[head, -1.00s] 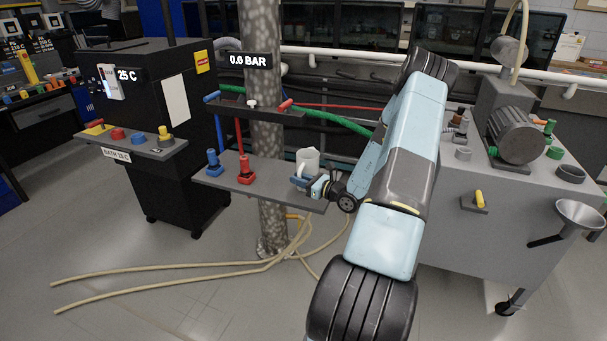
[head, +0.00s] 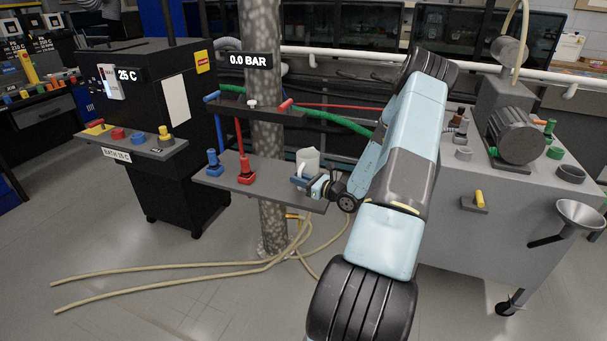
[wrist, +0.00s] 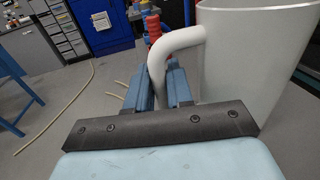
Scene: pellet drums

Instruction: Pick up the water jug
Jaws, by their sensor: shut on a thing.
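The water jug (head: 307,160) is white and stands upright at the right end of the grey shelf (head: 232,182) on the column in the head view. In the wrist view the jug (wrist: 250,65) fills the upper right, and its handle (wrist: 184,42) curves down to the left, between my fingers. My gripper (head: 303,181) is at the jug's near side, and in the wrist view (wrist: 165,82) its blue fingers are shut on the handle. I cannot tell whether the jug's base touches the shelf.
A blue valve (head: 214,164) and a red valve (head: 246,169) stand on the same shelf, left of the jug. A rack with red, blue and green hoses (head: 335,120) is above. A grey cart (head: 490,215) with a motor and funnel is at the right.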

